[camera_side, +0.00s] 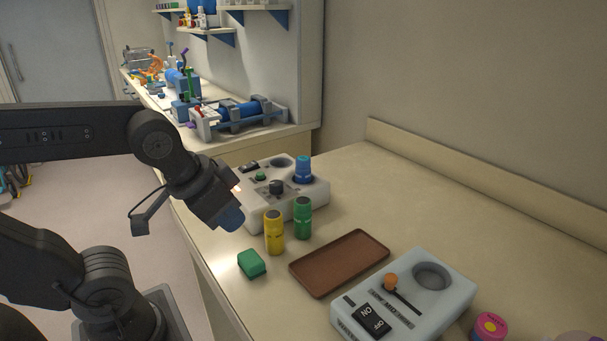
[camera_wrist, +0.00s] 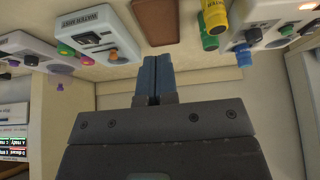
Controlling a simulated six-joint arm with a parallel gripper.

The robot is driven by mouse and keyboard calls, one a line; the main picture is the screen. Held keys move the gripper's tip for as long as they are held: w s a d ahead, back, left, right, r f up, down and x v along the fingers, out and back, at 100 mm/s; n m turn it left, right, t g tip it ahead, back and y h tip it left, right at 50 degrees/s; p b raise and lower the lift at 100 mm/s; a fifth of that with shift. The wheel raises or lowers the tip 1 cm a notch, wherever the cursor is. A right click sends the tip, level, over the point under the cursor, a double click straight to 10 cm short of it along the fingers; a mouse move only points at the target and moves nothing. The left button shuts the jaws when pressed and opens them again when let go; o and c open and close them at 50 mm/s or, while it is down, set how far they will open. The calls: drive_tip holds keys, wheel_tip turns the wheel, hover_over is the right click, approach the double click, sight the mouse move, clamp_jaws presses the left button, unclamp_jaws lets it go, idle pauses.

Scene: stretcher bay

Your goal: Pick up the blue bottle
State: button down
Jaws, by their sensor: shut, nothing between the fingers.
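The blue bottle (camera_side: 303,170) stands upright at the right rear of a white device (camera_side: 315,192) with a dark knob and a round recess. In the wrist view the blue bottle (camera_wrist: 245,56) shows right of my fingers. My gripper (camera_side: 231,218) has blue fingertips and hangs in front of the device's left side, left of the bottle and apart from it. In the wrist view the fingers of my gripper (camera_wrist: 156,75) lie together with nothing between them. The side view hides part of the device behind my wrist.
A yellow bottle (camera_side: 274,233) and a green bottle (camera_side: 303,218) stand in front of the device. A green block (camera_side: 251,264), a brown tray (camera_side: 340,262) and a second pale device (camera_side: 405,300) with an orange knob lie nearer. The counter's right rear is clear.

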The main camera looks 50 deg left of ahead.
drive_tip(key=shift+c, duration=2.3)
unclamp_jaws()
drive_tip(key=n+g+y, duration=0.1)
drive_tip(key=n+y, duration=0.4)
drive_tip(key=n, duration=0.4)
hover_over(303, 159)
drive_tip(key=s+d, duration=0.4)
drive_tip(key=s, duration=0.1)
drive_tip(key=x, duration=0.7)
drive_tip(key=shift+w+d+f, duration=0.1)
drive_tip(key=shift+w, duration=0.1)
drive_tip(key=shift+w+x, duration=0.2)
drive_tip(key=shift+x, duration=1.2)
drive_tip(key=shift+w+x, duration=0.2)
drive_tip(key=shift+x, duration=1.15)
